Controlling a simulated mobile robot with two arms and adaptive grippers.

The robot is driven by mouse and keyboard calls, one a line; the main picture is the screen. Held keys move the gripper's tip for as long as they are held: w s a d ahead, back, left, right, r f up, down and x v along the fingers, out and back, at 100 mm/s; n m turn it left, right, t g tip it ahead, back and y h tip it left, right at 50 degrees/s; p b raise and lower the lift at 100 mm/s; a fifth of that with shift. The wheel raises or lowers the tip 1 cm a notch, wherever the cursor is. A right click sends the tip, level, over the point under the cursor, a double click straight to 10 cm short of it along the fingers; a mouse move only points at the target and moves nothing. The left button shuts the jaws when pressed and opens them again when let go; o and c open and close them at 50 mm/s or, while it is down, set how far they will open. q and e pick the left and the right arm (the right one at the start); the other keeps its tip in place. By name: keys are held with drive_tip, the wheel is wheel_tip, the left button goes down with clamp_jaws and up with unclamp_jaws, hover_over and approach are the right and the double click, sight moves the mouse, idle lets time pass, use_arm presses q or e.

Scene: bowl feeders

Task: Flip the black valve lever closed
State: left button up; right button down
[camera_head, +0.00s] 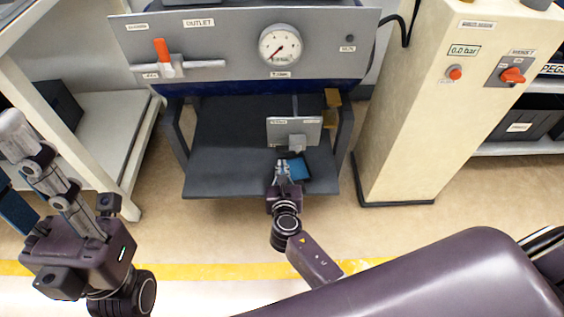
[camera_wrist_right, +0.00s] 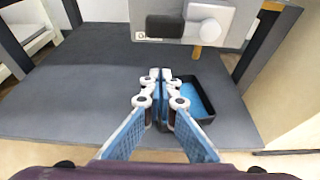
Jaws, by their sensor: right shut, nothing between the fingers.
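A small grey plate (camera_head: 308,129) stands upright above the dark shelf. In the right wrist view the plate (camera_wrist_right: 219,37) carries a black lever-like part (camera_wrist_right: 165,27) beside a light grey block (camera_wrist_right: 206,17). The lever is hard to make out in the head view. My right gripper (camera_head: 283,163) is shut and empty just in front of and below the plate. Its fingertips (camera_wrist_right: 161,75) show apart from the black part in the wrist view. My left gripper (camera_head: 14,128) is raised at the far left, away from the plate; its opening is unclear.
A black tray with a blue bottom (camera_head: 299,169) lies on the dark shelf (camera_head: 225,178), beside my right gripper. The outlet panel behind has an orange-handled lever (camera_head: 162,50) and a gauge (camera_head: 281,46). A cream cabinet (camera_head: 420,120) stands right.

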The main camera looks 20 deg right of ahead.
sight(289, 149)
wheel_tip(289, 149, up, 4)
drive_tip(key=shift+w+f+p, duration=0.1)
drive_tip(key=shift+p, duration=0.6)
drive_tip(key=shift+w, duration=0.1)
